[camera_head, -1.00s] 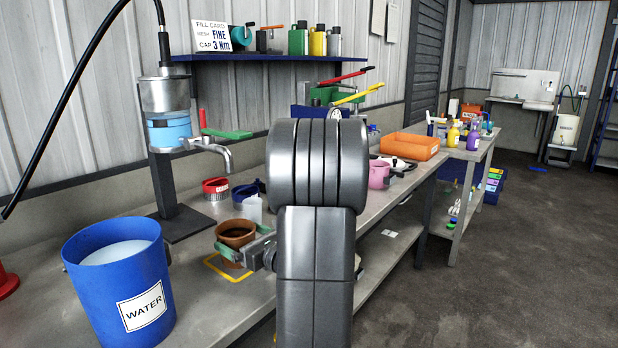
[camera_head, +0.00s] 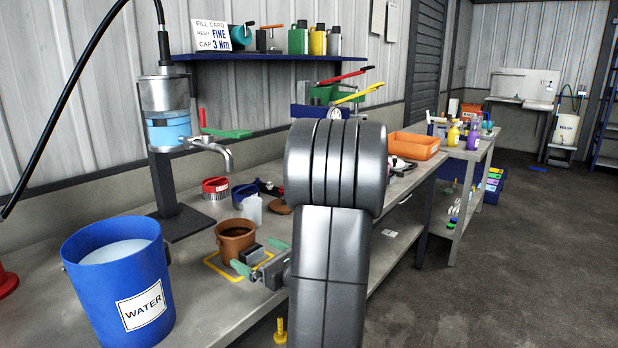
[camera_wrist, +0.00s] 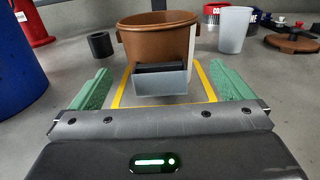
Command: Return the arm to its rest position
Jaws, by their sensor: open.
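My gripper (camera_head: 259,256) is open, with its two green fingers apart and nothing held between them. In the wrist view my gripper (camera_wrist: 160,72) faces a brown pot (camera_wrist: 152,40), with one finger to each side of a grey block (camera_wrist: 160,84) on the pot's near side. In the head view the brown pot (camera_head: 235,235) stands upright on the bench, within a yellow outline (camera_head: 222,272), and holds something dark. My gripper is just to the near right of it. My arm's large dark links hide part of the bench.
A blue WATER bucket (camera_head: 85,250) stands at the front left. A metal column with a spout (camera_head: 210,148) is behind. Red (camera_head: 215,190) and blue (camera_head: 243,193) containers and a pale cup (camera_head: 252,210) stand behind the pot. Open floor (camera_head: 520,260) lies to the right.

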